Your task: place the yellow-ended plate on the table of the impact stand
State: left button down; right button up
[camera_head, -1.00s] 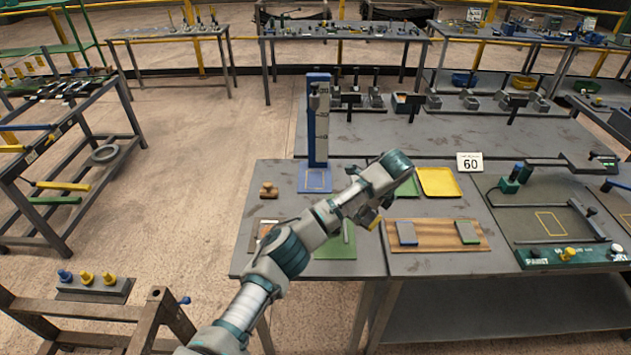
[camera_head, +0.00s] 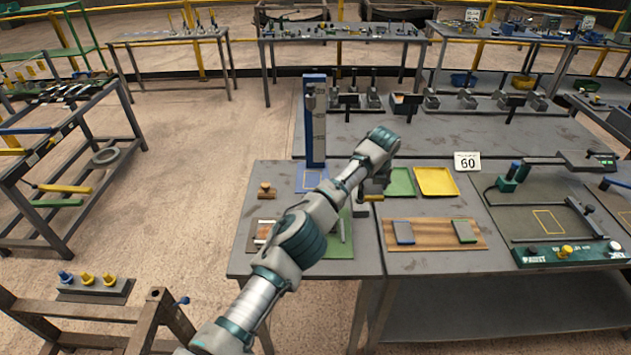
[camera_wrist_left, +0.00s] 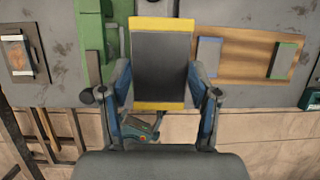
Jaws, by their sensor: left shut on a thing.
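The yellow-ended plate (camera_wrist_left: 162,60) is dark with a yellow band at each end. In the left wrist view it sits between the two fingers of my left gripper (camera_wrist_left: 162,95), which is shut on it. In the head view, my left gripper (camera_head: 371,186) is partly hidden by its own wrist, and only a yellow end (camera_head: 373,198) of the plate shows, above the bench. The impact stand (camera_head: 315,115) is a tall blue column with a scale; its blue table (camera_head: 309,182) bears a yellow outline, partly behind my arm. My right gripper is out of view.
A green tray (camera_head: 400,184) and a yellow tray (camera_head: 436,182) lie right of the gripper. A wooden board (camera_head: 432,238) holds a blue-ended plate (camera_head: 403,233) and a green-ended plate (camera_head: 464,232). A wooden-knobbed piece (camera_head: 266,190) stands left of the stand.

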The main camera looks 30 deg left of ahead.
aim_at(312, 179)
jog(key=i, duration=1)
